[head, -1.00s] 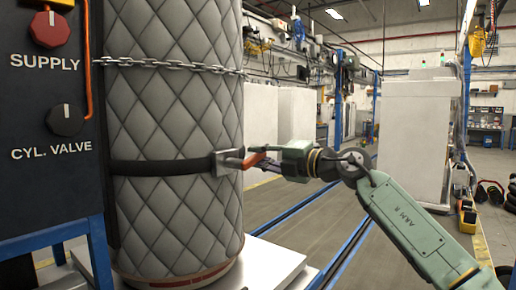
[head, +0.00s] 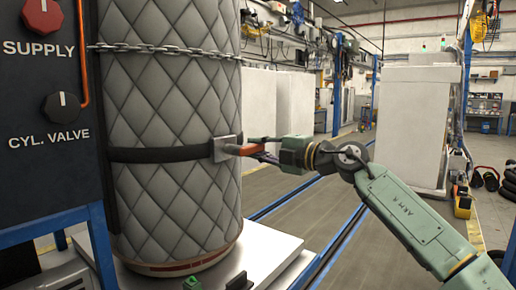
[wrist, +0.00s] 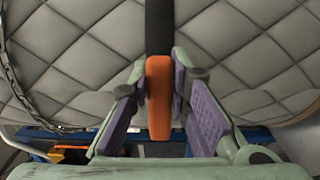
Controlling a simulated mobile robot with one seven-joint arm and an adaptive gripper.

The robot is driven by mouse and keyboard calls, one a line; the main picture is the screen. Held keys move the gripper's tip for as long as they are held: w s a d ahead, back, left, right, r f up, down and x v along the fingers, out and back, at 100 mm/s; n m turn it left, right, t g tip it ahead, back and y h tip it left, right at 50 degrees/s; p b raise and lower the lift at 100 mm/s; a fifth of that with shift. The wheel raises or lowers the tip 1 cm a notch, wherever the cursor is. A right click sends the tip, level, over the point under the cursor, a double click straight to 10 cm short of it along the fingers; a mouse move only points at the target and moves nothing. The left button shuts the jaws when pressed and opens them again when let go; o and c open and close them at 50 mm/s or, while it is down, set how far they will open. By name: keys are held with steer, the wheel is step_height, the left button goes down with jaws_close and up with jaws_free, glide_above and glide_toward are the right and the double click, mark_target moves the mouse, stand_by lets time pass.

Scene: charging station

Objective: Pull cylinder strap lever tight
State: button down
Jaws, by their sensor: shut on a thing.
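The tall cylinder (head: 175,95) wears a grey quilted jacket. A black strap (head: 160,155) runs around its lower half to a metal buckle plate (head: 222,148) on its right side. The orange lever (head: 242,149) sticks out to the right from the plate. My gripper (head: 264,147) comes from the right and is shut on the lever's outer part. In the wrist view, the lever (wrist: 158,105) stands between the two purple-padded fingers, below the black strap (wrist: 159,28). The lever's contact with the finger pads is partly hidden.
A chain (head: 165,50) circles the cylinder above the strap. A dark panel with a red supply knob (head: 42,14) and a cylinder valve knob (head: 62,106) stands close on the left. The cylinder stands on a pale platform (head: 262,262).

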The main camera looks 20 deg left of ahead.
steer(key=c, duration=1.5)
jaws_free()
steer(key=v, duration=1.2)
steer(key=shift+a, duration=0.1)
